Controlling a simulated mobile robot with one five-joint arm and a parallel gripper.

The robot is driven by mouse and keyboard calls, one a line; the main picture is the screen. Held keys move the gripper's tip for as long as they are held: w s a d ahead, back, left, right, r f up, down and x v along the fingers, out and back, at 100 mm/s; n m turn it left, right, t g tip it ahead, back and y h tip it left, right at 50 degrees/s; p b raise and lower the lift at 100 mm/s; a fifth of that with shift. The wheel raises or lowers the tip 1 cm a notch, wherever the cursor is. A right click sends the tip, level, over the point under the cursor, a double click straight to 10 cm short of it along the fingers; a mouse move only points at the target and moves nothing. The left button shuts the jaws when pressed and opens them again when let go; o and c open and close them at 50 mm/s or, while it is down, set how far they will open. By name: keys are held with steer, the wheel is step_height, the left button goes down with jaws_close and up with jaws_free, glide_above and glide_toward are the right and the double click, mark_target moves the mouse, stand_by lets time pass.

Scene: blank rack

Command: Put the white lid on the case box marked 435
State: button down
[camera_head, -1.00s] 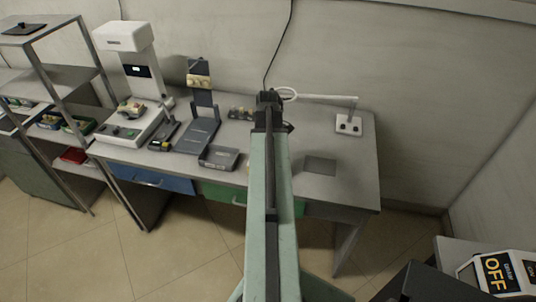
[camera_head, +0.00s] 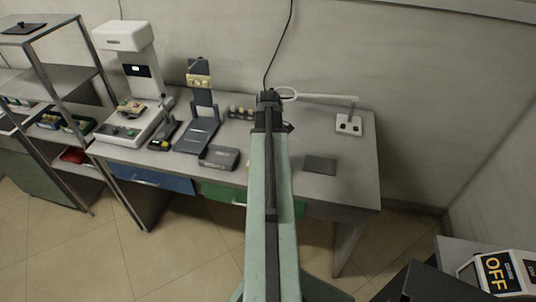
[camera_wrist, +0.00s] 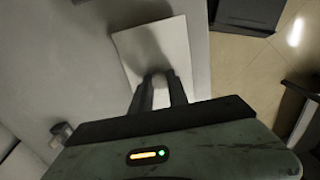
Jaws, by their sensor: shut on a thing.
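My gripper (camera_wrist: 158,84) is shut on a small pale, rounded thing (camera_wrist: 158,76) that shows between its fingertips in the wrist view. It may be the white lid, but little of it shows. Below it lies a flat pale rectangle (camera_wrist: 181,45) on the grey desk, with a dark shadow across it. In the head view, my arm hides the fingertips and whatever they hold. No marking 435 is readable in either view, so I cannot pick out the case box.
The grey desk (camera_head: 352,190) carries a dark flat pad (camera_head: 320,165), a grey tray (camera_head: 219,157), a white ring-headed lamp (camera_head: 348,124), a dark stand (camera_head: 196,137) and a white instrument (camera_head: 125,37). A shelf rack (camera_head: 42,73) stands left. The desk's right end is mostly clear.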

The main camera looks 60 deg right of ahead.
steer(key=shift+f+b, duration=0.6)
steer(key=shift+f, duration=0.1)
steer(key=c, duration=1.2)
jaws_free()
step_height(320, 180, up, 8)
steer(key=p, duration=0.8)
steer(key=shift+r, duration=0.1)
